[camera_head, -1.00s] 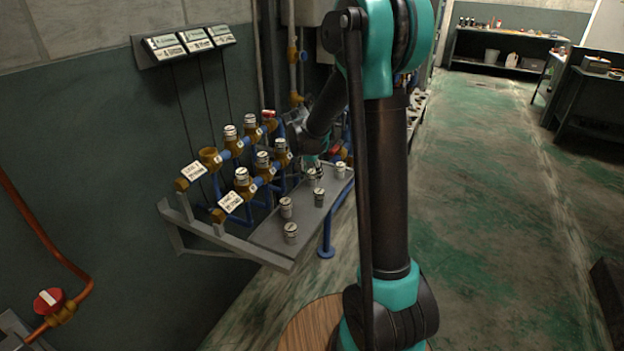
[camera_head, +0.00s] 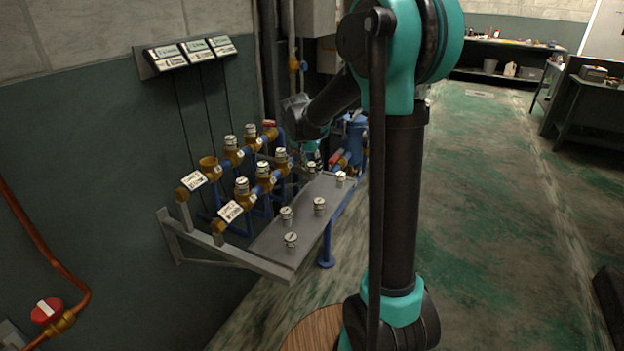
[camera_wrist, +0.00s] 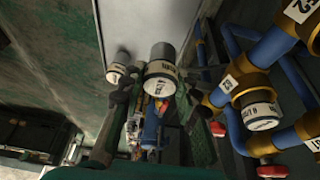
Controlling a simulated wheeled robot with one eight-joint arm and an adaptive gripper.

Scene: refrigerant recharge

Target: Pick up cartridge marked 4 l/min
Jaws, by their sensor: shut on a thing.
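My gripper (camera_wrist: 158,112) is shut on a cartridge (camera_wrist: 160,72), a grey cylinder with a white label band whose print I cannot read. Its fingers lie on both sides of the cartridge. In the head view the held cartridge (camera_head: 312,168) is small and partly hidden by my gripper, over the far part of the grey shelf (camera_head: 268,243). A shelf cartridge also shows left of the held one in the wrist view (camera_wrist: 117,73).
Two rows of brass fittings on blue pipes run behind the shelf, several holding cartridges (camera_head: 242,186). One brass fitting (camera_head: 209,168) looks open on top. Sign plates (camera_head: 190,52) are on the wall.

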